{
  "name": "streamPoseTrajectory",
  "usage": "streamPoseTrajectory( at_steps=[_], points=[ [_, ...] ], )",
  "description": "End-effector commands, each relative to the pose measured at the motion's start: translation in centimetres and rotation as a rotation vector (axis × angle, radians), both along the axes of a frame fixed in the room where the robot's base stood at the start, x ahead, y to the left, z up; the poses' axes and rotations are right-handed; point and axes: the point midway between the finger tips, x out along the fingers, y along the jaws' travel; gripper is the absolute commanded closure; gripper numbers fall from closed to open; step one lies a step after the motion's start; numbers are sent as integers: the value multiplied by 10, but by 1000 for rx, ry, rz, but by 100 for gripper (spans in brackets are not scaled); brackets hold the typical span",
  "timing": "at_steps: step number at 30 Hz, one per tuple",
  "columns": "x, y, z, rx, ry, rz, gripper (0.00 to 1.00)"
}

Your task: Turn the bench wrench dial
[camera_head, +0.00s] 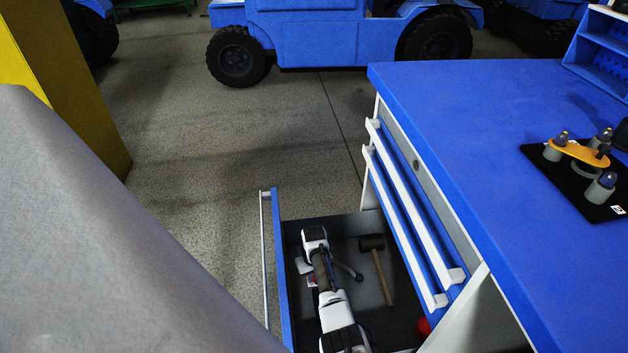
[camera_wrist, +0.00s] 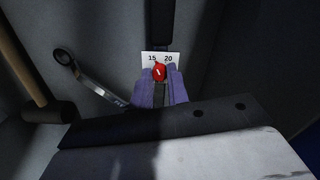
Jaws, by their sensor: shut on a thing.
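The dial (camera_wrist: 159,71) is a small red knob with a white mark, seen in the wrist view in front of a white label (camera_wrist: 161,58) reading 15 and 20. A dark bar (camera_wrist: 161,20) runs on beyond the label. My gripper (camera_wrist: 160,88) has its purple finger pads on either side of the dial and is shut on it. In the head view my arm reaches down into the open drawer (camera_head: 285,290). A bit of red and white (camera_head: 312,281) shows beside the arm there. The fingers are not clear in that view.
In the drawer, a metal wrench (camera_wrist: 85,78) and a mallet (camera_head: 380,270) lie beside my gripper. A red thing (camera_head: 424,327) is near the drawer's right side. The blue workbench (camera_head: 450,110) overhangs at right, with a fixture with an orange plate (camera_head: 580,153) on top.

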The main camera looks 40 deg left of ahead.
Motion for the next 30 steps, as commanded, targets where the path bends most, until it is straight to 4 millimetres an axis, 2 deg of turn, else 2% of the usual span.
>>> streamPoseTrajectory(
  at_steps=[18,30],
  points=[
    [0,1,1,0,-1,-572,100],
    [0,1,1,1,-1,-816,100]
  ],
)
